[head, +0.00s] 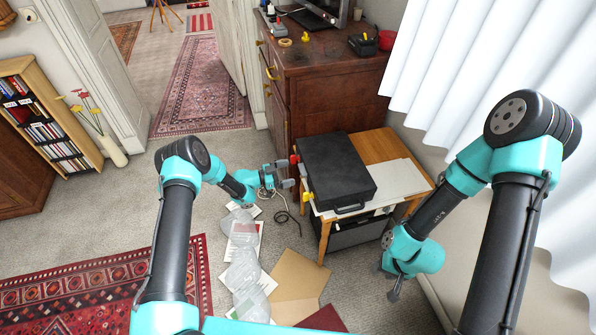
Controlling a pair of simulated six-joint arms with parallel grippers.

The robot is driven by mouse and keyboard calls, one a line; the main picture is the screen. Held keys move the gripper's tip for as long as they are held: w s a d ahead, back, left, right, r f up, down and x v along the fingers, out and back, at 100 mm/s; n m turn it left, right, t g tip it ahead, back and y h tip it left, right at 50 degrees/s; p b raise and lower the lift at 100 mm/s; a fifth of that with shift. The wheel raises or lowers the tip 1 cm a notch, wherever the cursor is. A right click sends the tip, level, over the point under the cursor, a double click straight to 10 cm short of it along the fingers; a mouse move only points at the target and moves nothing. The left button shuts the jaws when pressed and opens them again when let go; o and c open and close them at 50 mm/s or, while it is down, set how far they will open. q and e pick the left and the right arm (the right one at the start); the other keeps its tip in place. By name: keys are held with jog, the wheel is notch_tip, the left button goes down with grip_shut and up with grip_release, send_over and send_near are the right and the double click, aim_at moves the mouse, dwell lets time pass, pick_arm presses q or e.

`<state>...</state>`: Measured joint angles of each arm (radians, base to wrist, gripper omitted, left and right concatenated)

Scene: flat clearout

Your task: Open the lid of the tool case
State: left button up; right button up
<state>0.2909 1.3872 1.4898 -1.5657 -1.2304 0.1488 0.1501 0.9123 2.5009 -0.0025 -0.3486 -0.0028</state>
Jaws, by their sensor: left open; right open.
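The tool case (338,166) is a black, flat case lying shut on a small wooden table. Its handle (351,208) shows on the near side. My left gripper (285,172) is open at the case's left side, close to its left edge; I cannot tell whether it touches. A red piece (294,158) and a yellow piece (308,196) show at the case's left edge. My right gripper (394,291) is low at the right, pointing down near the floor, apart from the case.
The small table (378,146) also bears white papers (401,179). A dark wooden dresser (325,88) stands behind it. Papers and clear plastic (243,262) lie on the floor in front, with a cable (288,216). White curtains (470,60) hang at right. A bookshelf (45,115) stands at left.

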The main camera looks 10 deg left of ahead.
pick_arm(q)
jog(key=x, duration=0.5)
jog(key=shift+a, duration=0.1)
jog(key=c, duration=1.3)
